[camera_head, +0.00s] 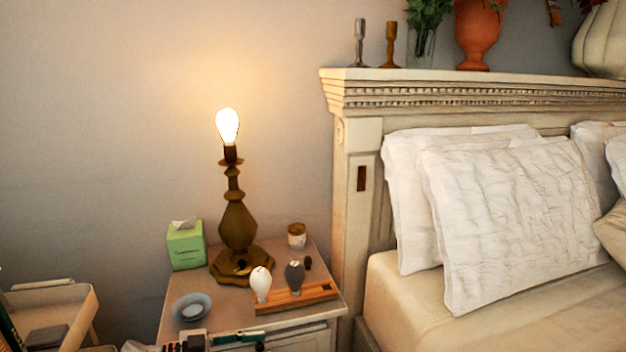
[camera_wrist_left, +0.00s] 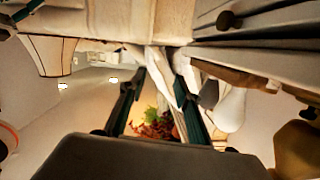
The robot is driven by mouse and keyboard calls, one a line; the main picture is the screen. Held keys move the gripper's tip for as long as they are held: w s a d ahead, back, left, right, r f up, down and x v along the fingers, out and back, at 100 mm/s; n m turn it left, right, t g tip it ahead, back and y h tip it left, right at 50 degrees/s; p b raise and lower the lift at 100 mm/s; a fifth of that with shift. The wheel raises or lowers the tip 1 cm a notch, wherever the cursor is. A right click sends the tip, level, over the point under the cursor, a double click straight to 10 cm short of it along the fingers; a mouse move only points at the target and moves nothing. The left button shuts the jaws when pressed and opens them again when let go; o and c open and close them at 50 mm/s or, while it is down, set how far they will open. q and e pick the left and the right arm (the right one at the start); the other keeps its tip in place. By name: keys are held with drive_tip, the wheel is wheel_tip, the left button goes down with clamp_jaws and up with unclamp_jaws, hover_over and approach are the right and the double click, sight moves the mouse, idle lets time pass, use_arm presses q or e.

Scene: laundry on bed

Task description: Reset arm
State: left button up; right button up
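My left gripper (camera_head: 250,341) shows at the bottom edge of the head view, in front of the nightstand (camera_head: 325,296), partly cut off. In the left wrist view its two dark green fingers (camera_wrist_left: 159,78) stand apart with nothing held between them. On the nightstand, a wooden holder (camera_head: 318,293) carries a white bulb (camera_head: 260,284) and a grey bulb (camera_head: 294,276). The white bulb (camera_wrist_left: 231,108) and grey bulb (camera_wrist_left: 208,94) also show in the left wrist view, right of the fingers. My right gripper is not in view.
A brass lamp (camera_head: 238,226) with a lit bare bulb (camera_head: 228,127), a green tissue box (camera_head: 186,246), a blue bowl (camera_head: 192,307) and a small jar (camera_head: 297,235) stand on the nightstand. A bed with white pillows (camera_head: 510,210) is at right. A cart (camera_head: 60,303) stands at left.

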use_arm(q)
drive_tip(key=s+d+f+n+t+y+p, duration=0.1)
drive_tip(key=s+d+n+t+y+p, duration=0.3)
drive_tip(key=s+d, duration=0.85)
drive_tip(key=s+a+f+n+y+p, duration=0.1)
drive_tip(key=s+a+f+n+y, duration=0.1)
drive_tip(key=s+a, duration=0.4)
drive_tip(key=s+a+f+n+y, duration=0.2)
drive_tip(key=s+a+f+y, duration=0.1)
drive_tip(key=s+a, duration=0.3)
drive_tip(key=s+a+f+n+t+y+p, duration=0.1)
drive_tip(key=s+a+f+n+y, duration=0.1)
drive_tip(key=s+a+f, duration=0.3)
drive_tip(key=shift+s+a+n+y+p, duration=0.4)
drive_tip(key=shift+s+a+y, duration=0.3)
drive_tip(key=shift+s+a, duration=0.4)
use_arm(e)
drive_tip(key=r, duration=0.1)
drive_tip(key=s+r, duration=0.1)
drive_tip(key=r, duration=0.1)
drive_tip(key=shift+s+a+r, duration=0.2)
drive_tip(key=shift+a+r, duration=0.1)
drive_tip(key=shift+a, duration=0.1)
